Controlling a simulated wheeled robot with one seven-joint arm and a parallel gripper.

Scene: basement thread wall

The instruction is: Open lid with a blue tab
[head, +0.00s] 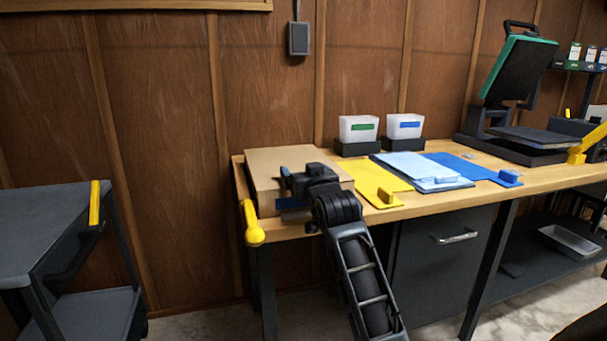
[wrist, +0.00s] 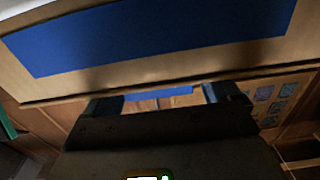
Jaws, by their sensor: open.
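A closed tan cardboard box (head: 265,160) sits on the left end of the wooden workbench. A wide blue panel (wrist: 160,38) covers much of its near face in the wrist view, and a bit of blue shows low on the box in the head view. A small blue tab (wrist: 160,93) shows at the box's edge in the wrist view. My gripper (head: 288,180) is at the front of the box, open, with one finger on either side of the tab (wrist: 163,97). Whether the fingers touch the box or tab is unclear.
Yellow and blue folders (head: 378,182) lie right of the box, with two white bins (head: 358,128) behind. A heat press (head: 515,100) stands at the right. A yellow handle (head: 252,225) juts from the bench's left end. A grey cart (head: 45,225) stands left.

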